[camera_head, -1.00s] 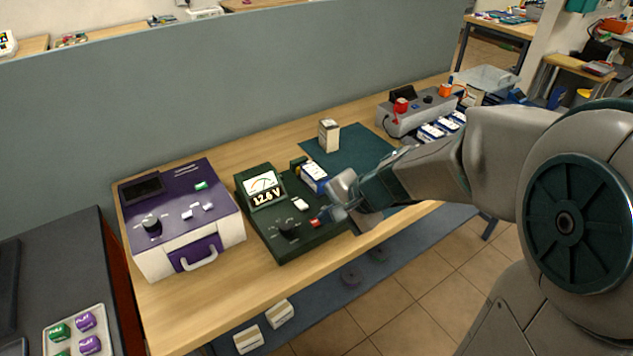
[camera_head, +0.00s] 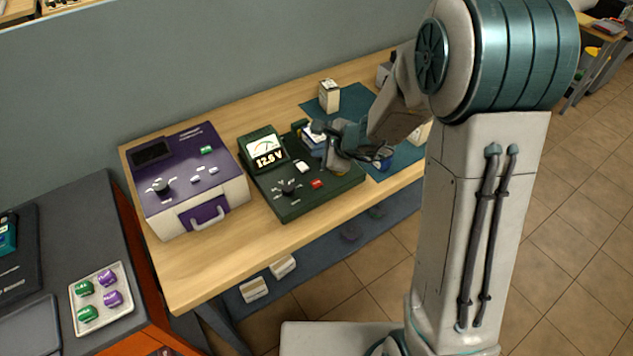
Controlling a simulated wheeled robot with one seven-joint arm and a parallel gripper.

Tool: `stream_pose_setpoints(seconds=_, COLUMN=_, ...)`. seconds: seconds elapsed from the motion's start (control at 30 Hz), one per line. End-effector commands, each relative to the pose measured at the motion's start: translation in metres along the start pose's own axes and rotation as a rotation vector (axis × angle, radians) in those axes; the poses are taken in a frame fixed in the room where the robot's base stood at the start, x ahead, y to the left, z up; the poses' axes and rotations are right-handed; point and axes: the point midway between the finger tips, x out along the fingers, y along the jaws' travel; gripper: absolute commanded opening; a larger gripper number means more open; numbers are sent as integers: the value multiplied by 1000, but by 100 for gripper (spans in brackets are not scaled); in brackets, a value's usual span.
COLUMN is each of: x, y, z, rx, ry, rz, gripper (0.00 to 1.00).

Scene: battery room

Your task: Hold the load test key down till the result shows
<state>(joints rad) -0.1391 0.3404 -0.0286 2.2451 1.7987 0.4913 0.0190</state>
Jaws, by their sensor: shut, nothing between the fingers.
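The dark green tester (camera_head: 285,208) stands on the wooden bench. Its lit display (camera_head: 268,160) has a needle gauge above digits that look like 12.5 V. Its panel has a black knob (camera_head: 288,187), a white key (camera_head: 302,167) and a red key (camera_head: 317,184); I cannot read which is the load test key. A blue and white battery (camera_head: 311,137) sits at the tester's far right, partly hidden by my gripper. My gripper (camera_head: 330,161) is shut and empty, over the tester's right side. It appears apart from the red key, which shows uncovered.
A purple and white machine (camera_head: 183,165) stands left of the tester. A small beige carton (camera_head: 329,96) stands on the teal mat (camera_head: 357,101) behind. A tray (camera_head: 75,315) of green and purple pieces lies on the cabinet at lower left. The bench's front strip is clear.

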Motion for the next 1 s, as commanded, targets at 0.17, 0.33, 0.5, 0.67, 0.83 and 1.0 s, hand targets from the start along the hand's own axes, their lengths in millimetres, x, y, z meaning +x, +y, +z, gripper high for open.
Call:
stream_pose_setpoints(seconds=0.17, x=6, y=5, z=-5, rx=1, ry=0, rz=1, gripper=0)
stream_pose_setpoints(seconds=0.33, x=20, y=15, z=-14, rx=-1, ry=0, rz=2, gripper=0)
stream_pose_setpoints(seconds=0.5, x=37, y=28, z=-27, rx=0, ry=0, rz=2, gripper=0)
stream_pose_setpoints(seconds=0.67, x=52, y=38, z=-38, rx=-1, ry=-1, rz=0, gripper=0)
stream_pose_setpoints(seconds=0.83, x=60, y=44, z=-44, rx=-2, ry=-1, rz=0, gripper=0)
stream_pose_setpoints(seconds=1.0, x=61, y=45, z=-45, rx=-2, ry=-1, rz=0, gripper=0)
